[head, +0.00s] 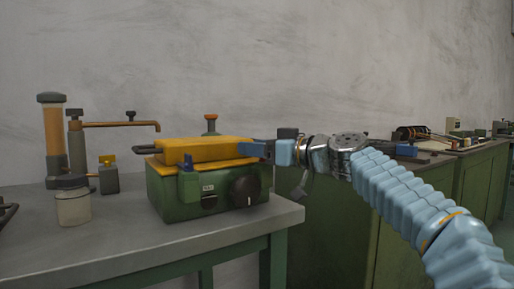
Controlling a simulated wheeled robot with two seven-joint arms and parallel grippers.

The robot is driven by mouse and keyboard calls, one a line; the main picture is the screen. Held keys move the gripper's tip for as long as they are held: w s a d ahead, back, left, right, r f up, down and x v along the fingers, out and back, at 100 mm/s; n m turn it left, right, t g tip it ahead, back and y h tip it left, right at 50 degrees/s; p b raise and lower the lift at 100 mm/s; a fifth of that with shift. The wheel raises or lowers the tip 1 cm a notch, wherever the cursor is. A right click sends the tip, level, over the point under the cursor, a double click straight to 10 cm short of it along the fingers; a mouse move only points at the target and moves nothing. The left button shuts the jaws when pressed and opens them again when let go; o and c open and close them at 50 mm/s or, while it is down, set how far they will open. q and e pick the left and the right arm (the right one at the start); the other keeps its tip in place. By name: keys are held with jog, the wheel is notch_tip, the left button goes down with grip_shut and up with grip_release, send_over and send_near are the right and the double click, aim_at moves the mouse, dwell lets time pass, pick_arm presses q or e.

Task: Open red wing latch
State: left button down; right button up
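A green box machine (230,205) with a yellow lid (205,150) stands on the table. A blue latch-like piece (188,182) sits on its front left, and a dark round knob (244,191) on its front right. I see no clearly red wing latch; an orange-red topped part (210,121) shows behind the lid. My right gripper (258,150) reaches in from the right, its dark blue tip at the lid's right end. I cannot tell whether it touches the lid or how far its fingers are apart. My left gripper is not identifiable in view.
A jar (73,203), a small yellow-topped bottle (108,176) and a tall orange cylinder (54,135) stand on the left of the grey table (130,245). A brown pipe (120,124) reaches toward the machine. Green cabinets (325,225) stand behind on the right.

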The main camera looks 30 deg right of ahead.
jog(key=c, duration=0.6)
jog(key=shift+f+m+h, duration=0.1)
jog(key=shift+m+h, duration=0.2)
jog(key=shift+h, duration=0.1)
jog(key=shift+c, duration=0.2)
jog(key=shift+m+t+h, duration=0.5)
jog(key=shift+h, duration=0.2)
jog(key=m+h+p, duration=0.1)
jog(key=h+p, duration=0.1)
jog(key=m+h+p, duration=0.1)
jog(key=shift+d+r+m+t+h+p, duration=0.3)
jog(key=shift+r+t+h, duration=0.05)
jog(key=shift+t+h, duration=0.05)
jog(key=shift+f+h, duration=0.2)
jog(key=shift+h, duration=0.1)
jog(key=shift+f, duration=0.1)
jog(key=o, duration=1)
jog(key=shift+c, duration=0.2)
